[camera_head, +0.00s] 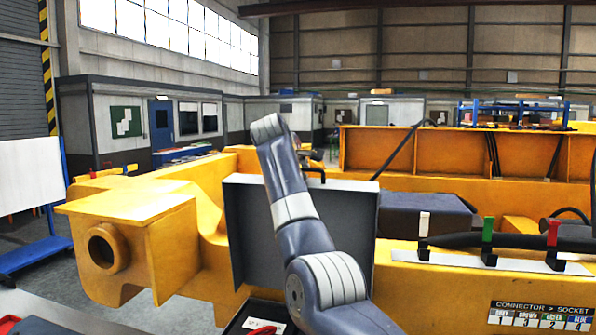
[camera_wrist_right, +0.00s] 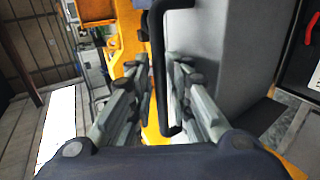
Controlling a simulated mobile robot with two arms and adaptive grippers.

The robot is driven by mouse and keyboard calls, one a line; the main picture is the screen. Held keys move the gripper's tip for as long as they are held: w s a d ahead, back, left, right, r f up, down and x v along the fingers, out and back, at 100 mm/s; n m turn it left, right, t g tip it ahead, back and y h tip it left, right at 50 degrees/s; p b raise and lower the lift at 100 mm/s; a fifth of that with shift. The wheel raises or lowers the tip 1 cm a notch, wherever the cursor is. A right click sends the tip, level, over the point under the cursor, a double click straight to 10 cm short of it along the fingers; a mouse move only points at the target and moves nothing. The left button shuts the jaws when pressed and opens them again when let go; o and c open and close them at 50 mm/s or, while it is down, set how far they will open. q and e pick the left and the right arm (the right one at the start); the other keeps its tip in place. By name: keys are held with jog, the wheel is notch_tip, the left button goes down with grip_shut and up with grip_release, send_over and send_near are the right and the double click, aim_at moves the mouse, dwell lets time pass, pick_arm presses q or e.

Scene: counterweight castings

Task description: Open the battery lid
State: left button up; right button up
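The battery lid (camera_head: 245,225) is a grey panel standing upright, tilted open, in the head view; its grey face also shows in the right wrist view (camera_wrist_right: 225,60). Its black handle (camera_wrist_right: 157,75) is at the lid's top edge. My right arm crosses in front of the lid, and my right gripper (camera_head: 308,158) is at the top edge, small and partly hidden. In the wrist view its fingers (camera_wrist_right: 160,100) stand apart on either side of the handle, with gaps showing. My left gripper is not in view.
An open dark battery box (camera_head: 240,318) with a white label and something red lies below the lid. The yellow machine frame (camera_head: 180,250) surrounds it. A connector rail with white, green and red tabs (camera_head: 487,232) and a black cable is at the right.

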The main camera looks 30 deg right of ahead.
jog(key=v, duration=1.2)
jog(key=shift+r, duration=0.1)
dwell(0.4)
